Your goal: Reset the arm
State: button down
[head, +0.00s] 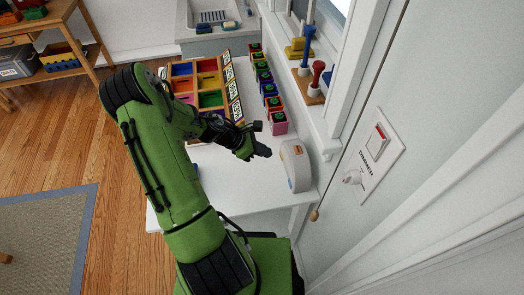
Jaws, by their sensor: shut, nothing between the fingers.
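My green arm reaches up from the bottom of the head view, bends at the upper left and comes back down to the right. My gripper (262,151) is shut and empty. It hangs over the white table (240,195), close to the pink block at the near end of a row of coloured blocks and to the left of a white rounded object (295,165). I cannot tell how high it is above the table. My arm hides part of the table and of the coloured sorting tray.
A sorting tray with coloured compartments (210,99) stands on the table. Several coloured blocks (278,122) line its right side. A wall with a window ledge (318,115) and a switch plate (377,150) bounds the right. Open wooden floor (70,140) lies at left, beside a rug (45,230).

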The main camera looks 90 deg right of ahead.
jog(key=v, duration=0.8)
jog(key=shift+p, duration=0.35)
jog(key=shift+r, duration=0.1)
